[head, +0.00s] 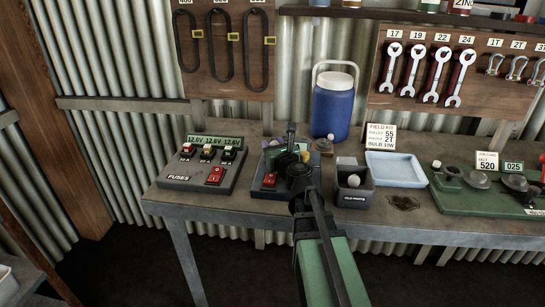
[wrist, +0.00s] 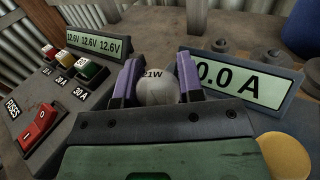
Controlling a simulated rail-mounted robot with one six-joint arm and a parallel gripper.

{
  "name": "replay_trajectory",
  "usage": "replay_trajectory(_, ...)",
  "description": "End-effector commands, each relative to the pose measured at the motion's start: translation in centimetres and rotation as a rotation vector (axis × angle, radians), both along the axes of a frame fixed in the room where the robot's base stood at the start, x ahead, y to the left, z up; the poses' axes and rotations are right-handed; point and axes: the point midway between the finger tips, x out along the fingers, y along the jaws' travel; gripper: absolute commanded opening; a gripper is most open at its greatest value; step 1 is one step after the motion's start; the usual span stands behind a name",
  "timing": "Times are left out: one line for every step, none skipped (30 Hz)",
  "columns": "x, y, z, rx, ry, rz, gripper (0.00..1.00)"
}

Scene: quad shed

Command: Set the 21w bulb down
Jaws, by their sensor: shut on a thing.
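The 21w bulb (wrist: 157,88) is a pale round bulb marked "21W" in the wrist view. My gripper (wrist: 157,84) is shut on it, with a purple-padded finger on each side. The bulb's lower part is hidden by the gripper body. In the head view my gripper (head: 297,163) is over the dark tester unit with a red switch (head: 270,179), and the arm hides much of that unit. I cannot tell whether the bulb touches anything below. A display (wrist: 237,80) reading "0.0 A" stands just right of the bulb.
A fuse panel (head: 180,170) with "12.6V" displays stands left. A grey bin (head: 353,196) holding a white bulb (head: 346,163), an empty pale blue tray (head: 397,170) and a green board (head: 470,200) stand right. A blue jug (head: 334,105) is behind. A yellow disc (wrist: 285,155) lies near my gripper.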

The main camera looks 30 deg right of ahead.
Motion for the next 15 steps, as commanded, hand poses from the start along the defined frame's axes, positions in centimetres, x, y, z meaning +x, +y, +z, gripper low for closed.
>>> replay_trajectory(0.0,0.0,-0.07,0.0,0.0,0.0,0.11)
replay_trajectory(0.0,0.0,0.09,0.0,0.0,0.0,0.11)
replay_trajectory(0.0,0.0,0.15,0.0,0.0,0.0,0.11)
replay_trajectory(0.0,0.0,0.16,0.0,0.0,0.0,0.11)
replay_trajectory(0.0,0.0,0.16,0.0,0.0,0.0,0.11)
replay_trajectory(0.0,0.0,0.08,0.0,0.0,0.0,0.11)
replay_trajectory(-0.01,0.0,-0.06,0.0,0.0,0.0,0.11)
replay_trajectory(-0.01,0.0,-0.2,0.0,0.0,0.0,0.11)
replay_trajectory(-0.01,0.0,-0.35,0.0,0.0,0.0,0.11)
replay_trajectory(-0.01,0.0,-0.44,0.0,0.0,0.0,0.11)
replay_trajectory(-0.01,0.0,-0.32,0.0,0.0,0.0,0.38)
replay_trajectory(-0.01,0.0,-0.26,0.0,0.0,0.0,0.44)
replay_trajectory(-0.01,0.0,-0.25,0.0,0.0,0.0,0.49)
replay_trajectory(-0.01,0.0,-0.25,0.0,0.0,0.0,0.53)
replay_trajectory(-0.01,0.0,-0.25,0.0,0.0,0.0,0.6)
